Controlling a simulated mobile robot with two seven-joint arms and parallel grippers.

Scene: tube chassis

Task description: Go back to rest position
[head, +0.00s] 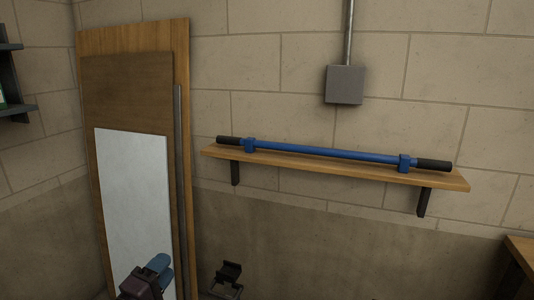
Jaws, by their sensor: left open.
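My left gripper (152,276) shows at the bottom edge, left of centre, with a dark body and blue finger parts. It is open, and I see nothing held in it. It appears in front of the lower end of a white panel. A blue tube with black ends (325,152) lies along a wooden wall shelf (345,172), with blue collars near both ends. The gripper is well below and left of the tube, apart from it. My right gripper is not in view.
Wooden boards (130,90) and the white panel (133,200) lean on the wall at left. A small dark object (228,275) stands low beside them. A grey box (344,85) is on the wall. A wooden surface (522,252) shows at lower right. Space below the shelf looks clear.

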